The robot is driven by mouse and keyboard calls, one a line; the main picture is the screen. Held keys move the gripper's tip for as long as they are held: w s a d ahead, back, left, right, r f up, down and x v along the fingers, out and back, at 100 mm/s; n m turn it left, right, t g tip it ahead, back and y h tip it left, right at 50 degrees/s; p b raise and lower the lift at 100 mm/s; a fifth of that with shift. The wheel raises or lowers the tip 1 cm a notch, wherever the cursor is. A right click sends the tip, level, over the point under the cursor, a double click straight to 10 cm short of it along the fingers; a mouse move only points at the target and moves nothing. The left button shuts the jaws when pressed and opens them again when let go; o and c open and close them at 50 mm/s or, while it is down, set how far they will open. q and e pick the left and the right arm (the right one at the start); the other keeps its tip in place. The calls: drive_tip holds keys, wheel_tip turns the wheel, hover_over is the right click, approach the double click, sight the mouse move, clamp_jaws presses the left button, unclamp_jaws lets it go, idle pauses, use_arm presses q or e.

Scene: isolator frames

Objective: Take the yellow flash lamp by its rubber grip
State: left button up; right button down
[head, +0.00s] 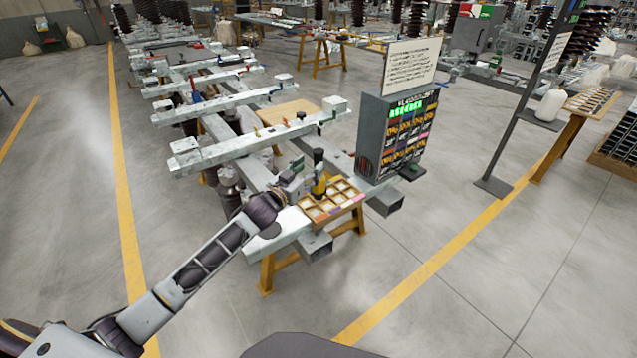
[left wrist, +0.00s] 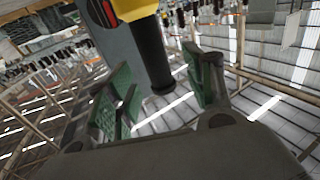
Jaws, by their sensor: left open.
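The yellow flash lamp (head: 319,187) stands at the compartment tray, with a dark part at its top. In the left wrist view its yellow body (left wrist: 134,8) is at the top edge, partly cut off, and its black rubber grip (left wrist: 152,58) points down the picture. My left gripper (head: 293,175) is just left of the lamp in the head view. In the left wrist view my left gripper (left wrist: 163,88) is open, with green pads on both sides of the grip and gaps showing. I cannot tell how deep the grip sits between them. My right gripper is not in view.
A wooden tray (head: 347,203) with several compartments lies beside the lamp on the steel frame. A grey control box (head: 368,125) with a sign stands close behind at the right. Steel beams (head: 245,150) extend to the back left.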

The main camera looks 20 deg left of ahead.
sight(316, 162)
use_arm(q)
drive_tip(key=shift+w, duration=0.2)
idle(0.3)
drive_tip(key=shift+d+x, duration=0.15)
drive_tip(key=shift+x, duration=1.1)
drive_tip(key=shift+d+x, duration=0.1)
drive_tip(key=shift+x, duration=1.1)
clamp_jaws()
drive_tip(key=shift+r, duration=0.25)
